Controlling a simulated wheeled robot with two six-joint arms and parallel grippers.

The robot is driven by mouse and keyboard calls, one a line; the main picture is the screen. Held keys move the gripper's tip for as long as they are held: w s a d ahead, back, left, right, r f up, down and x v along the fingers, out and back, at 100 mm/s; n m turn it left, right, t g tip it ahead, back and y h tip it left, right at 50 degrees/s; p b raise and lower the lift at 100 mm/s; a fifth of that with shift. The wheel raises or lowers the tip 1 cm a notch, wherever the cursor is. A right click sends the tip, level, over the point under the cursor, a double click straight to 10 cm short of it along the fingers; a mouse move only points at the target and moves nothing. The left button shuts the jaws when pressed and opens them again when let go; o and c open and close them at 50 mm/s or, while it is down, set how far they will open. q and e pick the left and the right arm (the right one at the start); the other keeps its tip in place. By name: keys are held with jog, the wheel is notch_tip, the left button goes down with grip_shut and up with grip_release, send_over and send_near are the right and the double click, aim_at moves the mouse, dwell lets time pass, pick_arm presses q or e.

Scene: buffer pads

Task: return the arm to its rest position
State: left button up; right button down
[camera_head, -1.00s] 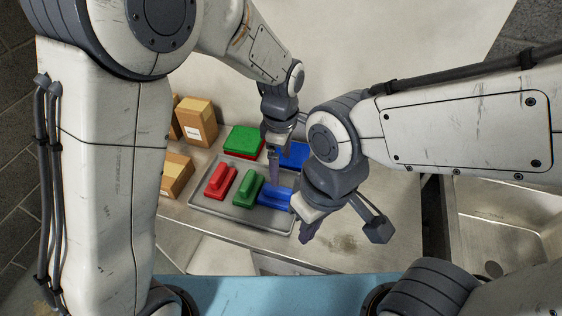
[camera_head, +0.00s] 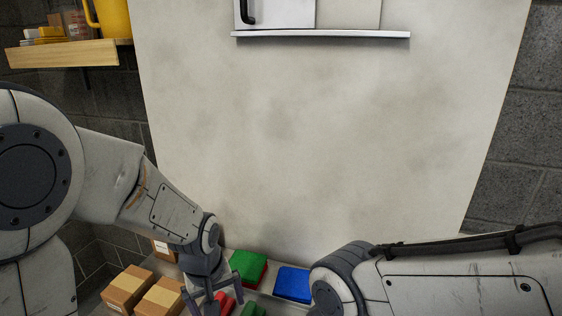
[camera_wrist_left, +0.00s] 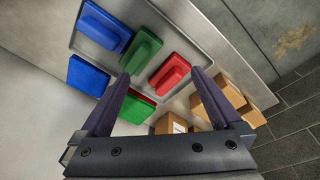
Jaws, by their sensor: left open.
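My left gripper (camera_head: 210,302) is low in the head view, close to the cardboard boxes and the red handled block (camera_head: 224,300). Its two fingers are apart with nothing between them; the wrist view shows the open fingers (camera_wrist_left: 160,76) above the counter. In that view a blue handled block (camera_wrist_left: 105,25), a green one (camera_wrist_left: 140,50) and the red one (camera_wrist_left: 170,75) sit in a row on a grey tray (camera_wrist_left: 188,28). My right arm shows at the lower right of the head view; its gripper is out of frame.
A green pad (camera_head: 247,263) lies on a red pad, beside a blue pad (camera_head: 293,283). Cardboard boxes (camera_head: 127,287) stand at the left. A shelf (camera_head: 62,54) juts out at upper left. The pale wall panel (camera_head: 310,150) is bare below a white ledge (camera_head: 320,35).

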pick_arm(q)
jog(key=s+a+m, duration=0.4)
jog(key=a+m, duration=0.1)
jog(key=a, duration=0.1)
jog(key=s+d+r+m+g, duration=0.1)
jog(key=s+d+r+m, duration=0.1)
jog(key=s+d, duration=0.4)
jog(key=s+d+r+m, duration=0.3)
jog(key=s+d+m, duration=0.2)
jog(key=s+d, duration=0.2)
jog(key=shift+s+d+r+g+h, duration=0.3)
jog(key=shift+d+r+g, duration=0.1)
jog(key=shift+d, duration=0.2)
jog(key=shift+c, duration=0.3)
